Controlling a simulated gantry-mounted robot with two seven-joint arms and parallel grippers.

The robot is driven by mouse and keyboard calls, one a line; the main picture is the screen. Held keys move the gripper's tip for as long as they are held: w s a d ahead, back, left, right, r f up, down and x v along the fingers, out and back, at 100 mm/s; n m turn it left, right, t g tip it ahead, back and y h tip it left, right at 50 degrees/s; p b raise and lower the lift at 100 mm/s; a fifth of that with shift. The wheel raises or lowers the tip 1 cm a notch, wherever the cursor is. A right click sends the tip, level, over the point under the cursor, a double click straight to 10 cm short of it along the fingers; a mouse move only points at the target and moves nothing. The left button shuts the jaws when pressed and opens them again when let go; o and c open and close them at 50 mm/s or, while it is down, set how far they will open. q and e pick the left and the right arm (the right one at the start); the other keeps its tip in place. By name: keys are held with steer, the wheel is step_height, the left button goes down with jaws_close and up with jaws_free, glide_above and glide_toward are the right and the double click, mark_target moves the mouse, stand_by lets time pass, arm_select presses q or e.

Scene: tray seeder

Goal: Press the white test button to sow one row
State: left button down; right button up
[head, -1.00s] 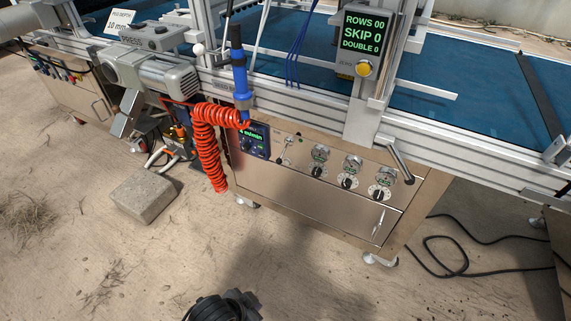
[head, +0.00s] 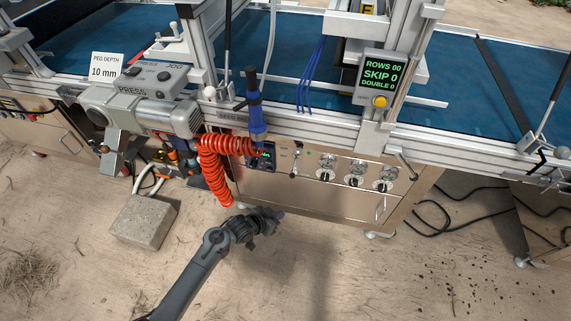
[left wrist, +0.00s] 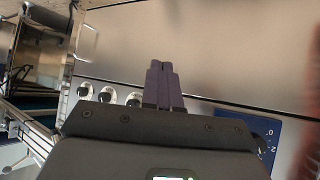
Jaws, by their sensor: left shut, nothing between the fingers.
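My left gripper (head: 277,213) is shut and empty, in front of and below the steel control cabinet (head: 300,190). In the left wrist view its closed fingers (left wrist: 161,82) point at the cabinet's plain front (left wrist: 190,45). I cannot make out a white test button for certain. The counter screen (head: 381,75) reads ROWS 00, SKIP 0, DOUBLE 0, with a yellow button (head: 380,102) below it. My right gripper is not in view.
A red coiled hose (head: 212,170) and a blue handheld tool (head: 256,110) hang left of the panel. The grey press unit (head: 150,105) stands further left. A concrete block (head: 143,220) and black cable (head: 455,225) lie on the ground.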

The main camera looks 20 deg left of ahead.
arm_select(q)
steer(key=w+d+r, duration=0.1)
steer(key=w+r, duration=0.2)
steer(key=r, duration=0.2)
steer(key=shift+w+t+p, duration=0.25)
steer(key=shift+t+p, duration=0.05)
steer(key=shift+p, duration=0.05)
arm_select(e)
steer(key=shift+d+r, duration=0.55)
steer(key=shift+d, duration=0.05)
arm_select(q)
steer(key=w+a+b, duration=0.1)
steer(key=w+b, duration=0.6)
steer(key=w, duration=0.1)
steer(key=shift+w, duration=0.3)
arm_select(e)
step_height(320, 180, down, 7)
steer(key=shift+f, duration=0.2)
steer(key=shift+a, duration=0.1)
arm_select(q)
steer(key=shift+w+a, duration=0.1)
steer(key=shift+w, duration=0.35)
stand_by(0.8)
